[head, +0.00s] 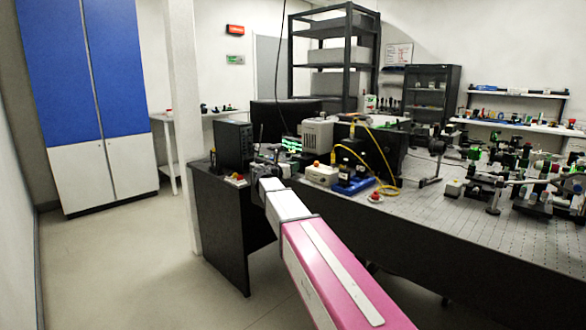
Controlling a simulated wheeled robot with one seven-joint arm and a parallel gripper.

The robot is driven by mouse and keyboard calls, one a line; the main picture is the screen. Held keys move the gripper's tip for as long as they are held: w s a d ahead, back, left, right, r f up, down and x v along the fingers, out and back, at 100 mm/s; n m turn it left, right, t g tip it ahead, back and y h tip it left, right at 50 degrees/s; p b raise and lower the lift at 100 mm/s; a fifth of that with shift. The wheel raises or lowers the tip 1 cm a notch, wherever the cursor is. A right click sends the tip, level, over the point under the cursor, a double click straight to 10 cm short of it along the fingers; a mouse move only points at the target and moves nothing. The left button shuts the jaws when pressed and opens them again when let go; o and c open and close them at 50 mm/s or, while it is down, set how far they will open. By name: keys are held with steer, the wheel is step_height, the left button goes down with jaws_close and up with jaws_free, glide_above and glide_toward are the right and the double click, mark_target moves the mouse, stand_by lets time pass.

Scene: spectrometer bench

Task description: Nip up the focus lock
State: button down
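I cannot make out the focus lock at this size. My pink and white arm reaches from the lower right to the left end of the optical bench (430,210). My gripper (262,165) is small and dark at the arm's far end, among the equipment at the bench's left corner. Its fingers are too small and dark to tell open from shut, or whether they touch anything. A device with green-lit parts (291,144) stands just behind it.
A black box (234,145) stands left of my gripper. A beige unit (317,136), a white box (322,174) and a blue-based mount (351,181) with yellow cables stand to its right. Optics crowd the bench's right side. A white pillar (184,120) stands left; the floor (130,260) there is clear.

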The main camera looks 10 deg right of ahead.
steer(key=shift+m, duration=0.8)
steer(key=c, duration=1.1)
jaws_free()
steer(key=v, duration=1)
steer(key=shift+s+a, duration=0.25)
steer(key=shift+a, duration=0.05)
